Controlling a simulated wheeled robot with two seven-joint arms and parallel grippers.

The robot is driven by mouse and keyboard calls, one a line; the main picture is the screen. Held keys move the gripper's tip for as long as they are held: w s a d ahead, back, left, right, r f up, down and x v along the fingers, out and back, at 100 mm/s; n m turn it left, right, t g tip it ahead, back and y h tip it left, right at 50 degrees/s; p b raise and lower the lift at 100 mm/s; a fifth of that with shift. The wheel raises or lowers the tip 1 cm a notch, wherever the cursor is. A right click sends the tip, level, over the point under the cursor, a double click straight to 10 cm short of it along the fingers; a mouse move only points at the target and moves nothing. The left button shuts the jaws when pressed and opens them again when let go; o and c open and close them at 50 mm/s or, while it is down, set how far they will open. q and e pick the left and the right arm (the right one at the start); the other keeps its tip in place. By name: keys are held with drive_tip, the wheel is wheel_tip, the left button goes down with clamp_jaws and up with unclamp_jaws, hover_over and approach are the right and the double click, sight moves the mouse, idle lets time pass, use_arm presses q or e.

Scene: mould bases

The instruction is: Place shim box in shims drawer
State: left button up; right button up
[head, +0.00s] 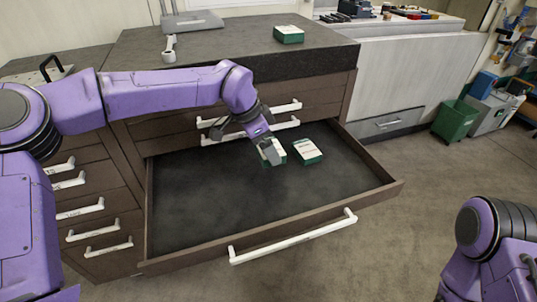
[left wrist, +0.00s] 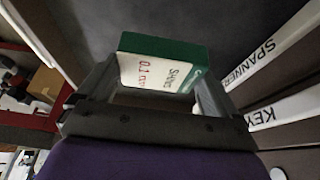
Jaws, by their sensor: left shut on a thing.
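My left gripper (head: 271,150) is shut on a green and white shim box (head: 278,158), low inside the open drawer (head: 205,205). In the left wrist view the held box (left wrist: 160,68) sits between the fingers, its white label reading SHIMS 0.1 in part. I cannot tell whether it touches the drawer floor. A second green and white box (head: 307,151) lies in the drawer just right of the gripper. A third such box (head: 289,34) stands on the dark worktop. My right gripper is out of the head view; only part of that arm shows.
The drawer's left and front floor is bare. Its front wall and white handle (head: 293,240) stick out over the floor. Shut drawers with white handles (head: 250,129) lie behind the gripper, labelled SPANNER and KEY in the left wrist view. A green bin (head: 455,119) stands far right.

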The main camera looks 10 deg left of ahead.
use_arm(q)
drive_tip(key=w+f, duration=0.1)
drive_tip(key=f, duration=0.1)
drive_tip(key=w+f, duration=0.2)
drive_tip(key=shift+w+a+f, duration=0.1)
drive_tip(key=shift+w, duration=0.1)
wheel_tip(320, 180, down, 3)
drive_tip(key=shift+f, duration=0.1)
drive_tip(key=o, duration=0.8)
drive_tip(key=shift+o, duration=0.2)
drive_tip(key=v, duration=1.2)
